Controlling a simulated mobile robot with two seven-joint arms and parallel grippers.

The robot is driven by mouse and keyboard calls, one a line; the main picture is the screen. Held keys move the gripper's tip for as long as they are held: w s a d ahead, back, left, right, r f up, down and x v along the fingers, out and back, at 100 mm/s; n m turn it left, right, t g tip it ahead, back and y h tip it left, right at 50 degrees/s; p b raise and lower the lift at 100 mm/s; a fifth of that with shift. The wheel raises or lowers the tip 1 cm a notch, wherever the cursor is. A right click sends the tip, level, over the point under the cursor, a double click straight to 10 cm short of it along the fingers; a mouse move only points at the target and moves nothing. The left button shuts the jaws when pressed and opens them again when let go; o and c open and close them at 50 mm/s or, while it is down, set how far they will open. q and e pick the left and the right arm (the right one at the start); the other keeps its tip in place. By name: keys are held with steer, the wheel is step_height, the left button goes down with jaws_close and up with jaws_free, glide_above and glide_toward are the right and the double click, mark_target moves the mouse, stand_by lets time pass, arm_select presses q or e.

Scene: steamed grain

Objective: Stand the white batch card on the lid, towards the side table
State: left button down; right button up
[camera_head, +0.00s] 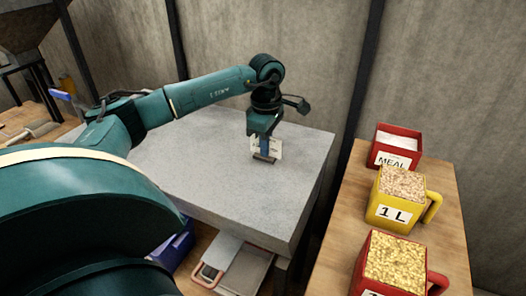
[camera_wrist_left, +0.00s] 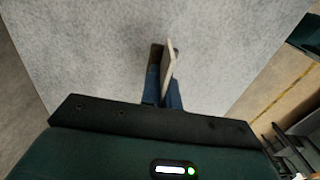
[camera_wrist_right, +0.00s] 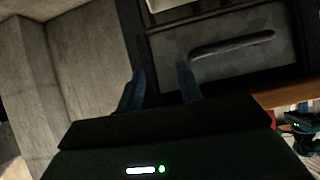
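The white batch card (camera_head: 277,147) is upright, its thin edge facing the left wrist camera (camera_wrist_left: 168,60). A small dark foot (camera_head: 264,159) shows at its lower end. My left gripper (camera_head: 264,146) points down with its blue fingers closed around the card, also in the left wrist view (camera_wrist_left: 163,88). The card is over the right part of the broad grey top (camera_head: 200,180), which looks like the lid. Its foot is at or just above that surface; I cannot tell if it touches. My right gripper (camera_wrist_right: 160,88) has its fingers apart, with nothing between them.
A wooden table (camera_head: 345,215) on the right holds a red MEAL box (camera_head: 385,160), a yellow 1 L measure (camera_head: 383,212) and a red measure (camera_head: 360,268), both filled with grain. A gap separates it from the grey top. Most of the grey top is clear.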

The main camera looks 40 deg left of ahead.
arm_select(q)
step_height(320, 180, down, 3)
steer(key=shift+r, duration=0.2)
steer(key=shift+f, duration=0.3)
steer(key=c, duration=2.1)
jaws_free()
steer(key=shift+f, duration=0.15)
steer(key=o, duration=0.5)
steer(key=shift+c, duration=0.2)
